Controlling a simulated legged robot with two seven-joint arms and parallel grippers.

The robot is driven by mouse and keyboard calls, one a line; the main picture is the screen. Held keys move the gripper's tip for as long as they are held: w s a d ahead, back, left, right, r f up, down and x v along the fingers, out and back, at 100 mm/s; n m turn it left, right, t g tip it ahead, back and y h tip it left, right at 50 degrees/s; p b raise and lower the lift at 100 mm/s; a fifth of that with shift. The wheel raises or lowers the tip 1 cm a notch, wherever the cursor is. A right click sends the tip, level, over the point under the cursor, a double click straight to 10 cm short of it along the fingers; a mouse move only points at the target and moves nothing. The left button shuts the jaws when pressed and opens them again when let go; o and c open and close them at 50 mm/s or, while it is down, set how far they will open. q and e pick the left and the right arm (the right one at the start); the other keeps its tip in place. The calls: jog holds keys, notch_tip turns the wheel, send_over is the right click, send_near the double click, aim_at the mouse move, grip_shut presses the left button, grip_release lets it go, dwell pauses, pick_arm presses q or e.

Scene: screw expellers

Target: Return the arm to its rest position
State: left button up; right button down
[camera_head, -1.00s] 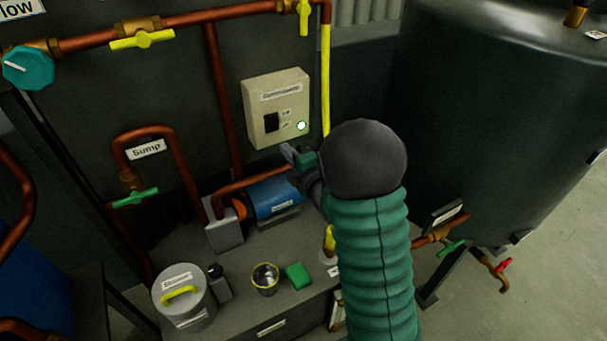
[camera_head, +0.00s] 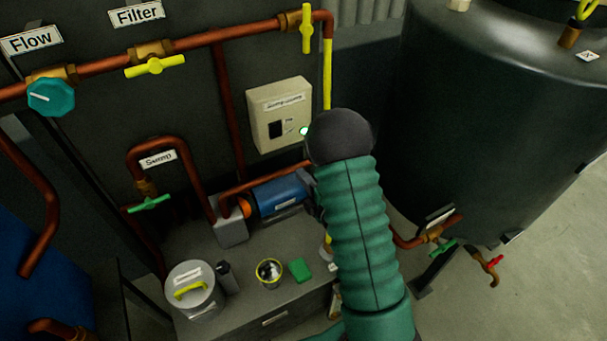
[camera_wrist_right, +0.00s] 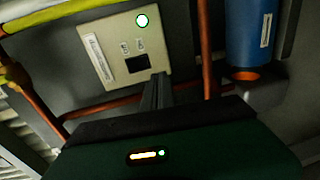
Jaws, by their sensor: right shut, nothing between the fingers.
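My right arm (camera_head: 357,225), with green ribbed sleeve and dark round wrist, reaches up from the bottom of the head view. Its gripper is hidden behind the wrist there. In the right wrist view the dark fingers of my right gripper (camera_wrist_right: 157,92) are shut together and hold nothing. They point toward the cream control box (camera_wrist_right: 118,48), which has a dark switch and a lit round green light (camera_wrist_right: 142,20). The box also shows in the head view (camera_head: 265,93), just left of my wrist. I cannot tell whether the fingers touch it. My left gripper is not in view.
A blue motor (camera_head: 280,195) sits below the box on a grey bench (camera_head: 262,240). The bench also holds a lidded pot (camera_head: 195,300), a cup (camera_head: 269,272) and a green block (camera_head: 299,269). Copper pipes (camera_head: 225,100) run around. A large dark tank (camera_head: 480,130) stands right.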

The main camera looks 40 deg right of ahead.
jog(key=shift+a, duration=0.1)
jog(key=w+a+r+m+g+y+p, duration=0.2)
jog(key=a+r+m+g+p, duration=0.2)
jog(key=a+m+g+p, duration=0.45)
jog(key=s+a+r+m+g+y+p, duration=0.2)
jog(key=s+a+m, duration=0.4)
jog(key=s+a, duration=0.7)
notch_tip(320, 180, up, 2)
jog(key=a+g+p, duration=0.1)
jog(key=g, duration=0.1)
jog(key=shift+a+r+g+y, duration=0.15)
jog(key=shift+a+g+y, duration=0.2)
jog(key=shift+a+y, duration=0.05)
jog(key=shift+a, duration=0.15)
